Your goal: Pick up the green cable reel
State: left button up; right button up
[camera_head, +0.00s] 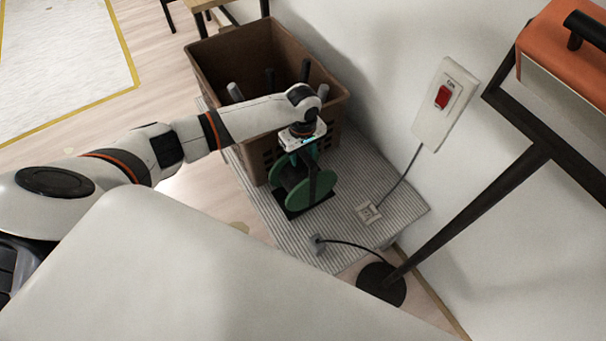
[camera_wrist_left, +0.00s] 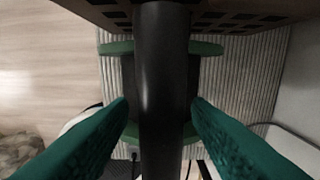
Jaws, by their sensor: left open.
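The green cable reel (camera_head: 292,180) stands on a grey ribbed platform beside a brown crate in the head view. It has green discs and a dark frame. My left gripper (camera_head: 303,150) is directly above the reel, pointing down, and partly hides its top. In the left wrist view, the reel (camera_wrist_left: 210,48) shows below. Its dark handle bar (camera_wrist_left: 163,85) runs up the middle between my two teal fingers (camera_wrist_left: 160,112). The fingers are open, one on each side of the bar, with gaps showing. My right gripper is in neither view.
The brown crate (camera_head: 215,50) with grey handles inside stands close behind the reel. The ribbed platform (camera_head: 345,235) carries a socket (camera_head: 368,212) with a cable to the wall switch (camera_head: 445,103). A dark stand (camera_head: 450,215) rises at right.

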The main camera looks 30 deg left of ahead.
pick_arm(q)
jog(key=shift+f, duration=0.95)
jog(key=shift+c, duration=0.3)
grip_shut()
dwell(0.4)
jog(key=shift+w+r, duration=0.1)
jog(key=shift+w, duration=0.05)
